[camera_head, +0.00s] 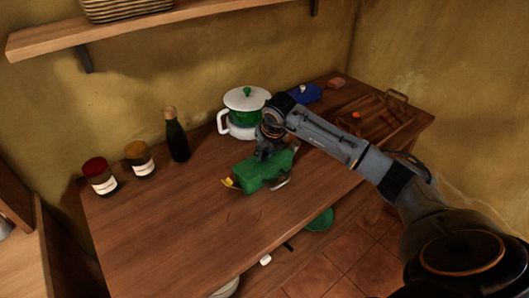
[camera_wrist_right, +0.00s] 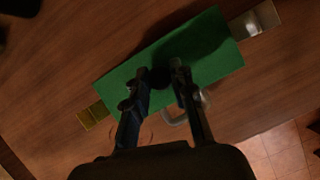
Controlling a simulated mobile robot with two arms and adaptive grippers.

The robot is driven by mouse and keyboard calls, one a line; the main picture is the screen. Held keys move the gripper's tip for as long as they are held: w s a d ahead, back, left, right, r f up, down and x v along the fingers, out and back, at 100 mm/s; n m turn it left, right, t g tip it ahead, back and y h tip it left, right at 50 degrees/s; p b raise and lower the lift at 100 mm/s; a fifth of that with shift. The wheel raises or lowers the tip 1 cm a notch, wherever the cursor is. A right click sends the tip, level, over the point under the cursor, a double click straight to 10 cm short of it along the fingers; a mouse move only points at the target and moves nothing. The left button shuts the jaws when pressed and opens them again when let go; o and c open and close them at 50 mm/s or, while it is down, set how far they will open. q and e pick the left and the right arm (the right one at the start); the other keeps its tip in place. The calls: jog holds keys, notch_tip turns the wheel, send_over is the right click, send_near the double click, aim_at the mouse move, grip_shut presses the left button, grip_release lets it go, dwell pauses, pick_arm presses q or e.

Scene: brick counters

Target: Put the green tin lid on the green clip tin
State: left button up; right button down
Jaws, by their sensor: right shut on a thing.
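The green clip tin (camera_head: 262,177) stands on the wooden counter, with a yellow clip (camera_head: 229,183) folded out at its left end and a grey handle on its front. The green tin lid (camera_wrist_right: 115,88) shows as a flat green top in the right wrist view, with a yellow clip and a metal clip (camera_wrist_right: 254,25) sticking out beyond its ends. My right gripper (camera_head: 264,153) is directly over the tin, its fingers (camera_wrist_right: 162,78) shut around a dark knob at the lid's middle. I cannot tell whether the lid sits fully on the tin. My left gripper is out of view.
A white pot (camera_head: 242,128) stands close behind the tin, with a blue box (camera_head: 306,95) beyond. A dark bottle (camera_head: 177,140) and two jars (camera_head: 100,176) are at left. A wooden tray (camera_head: 372,128) is at right. The front left counter is clear.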

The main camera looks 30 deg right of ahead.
jog(key=shift+f, duration=0.1)
dwell(0.6)
jog(key=c, duration=1)
grip_release()
jog(key=shift+c, duration=0.2)
jog(key=shift+o, duration=0.2)
jog(key=o, duration=0.4)
jog(key=shift+r+p, duration=1.8)
jog(key=shift+r, duration=1.75)
